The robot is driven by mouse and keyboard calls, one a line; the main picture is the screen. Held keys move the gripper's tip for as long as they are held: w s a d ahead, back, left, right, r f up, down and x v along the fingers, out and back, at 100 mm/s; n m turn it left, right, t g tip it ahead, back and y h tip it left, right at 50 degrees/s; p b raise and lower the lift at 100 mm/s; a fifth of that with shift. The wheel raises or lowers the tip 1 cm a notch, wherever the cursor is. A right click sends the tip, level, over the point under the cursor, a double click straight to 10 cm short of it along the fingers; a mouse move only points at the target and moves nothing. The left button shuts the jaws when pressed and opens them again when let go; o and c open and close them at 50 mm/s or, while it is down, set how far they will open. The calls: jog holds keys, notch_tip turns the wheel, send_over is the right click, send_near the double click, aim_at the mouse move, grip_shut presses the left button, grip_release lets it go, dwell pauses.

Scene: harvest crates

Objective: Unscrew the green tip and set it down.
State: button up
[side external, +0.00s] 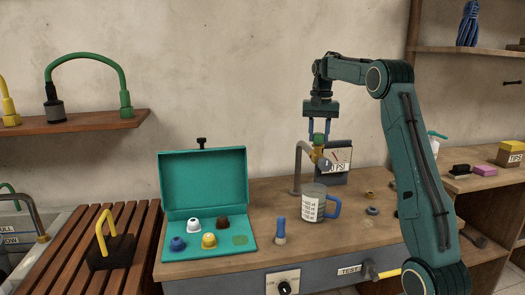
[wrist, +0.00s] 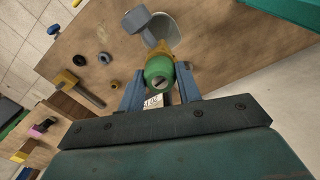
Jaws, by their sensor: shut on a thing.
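The green tip (side external: 319,139) sits at the top of a yellow-brass fitting (side external: 317,154) on the bent grey pipe (side external: 297,165). My gripper (side external: 319,134) points straight down from above, with its two blue fingers on either side of the tip. In the wrist view the green tip (wrist: 159,72) lies between the fingertips (wrist: 160,84), a slot in its top showing. My gripper is shut on the tip. I cannot tell whether the tip's thread is still engaged in the fitting.
An open teal case (side external: 165,200) holds white, brown, blue and yellow tips and a flat green spot (side external: 240,240). A measuring cup (side external: 312,206) with a blue handle stands below the pipe. A gauge (side external: 341,160) stands behind it. A blue-topped bottle (side external: 281,230) stands nearby.

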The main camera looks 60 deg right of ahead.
jog(key=shift+n, duration=0.4)
jog(key=shift+n, duration=0.3)
jog(key=shift+n, duration=0.6)
jog(key=shift+n, duration=0.8)
jog(key=o, duration=0.6)
jog(key=shift+c, duration=0.2)
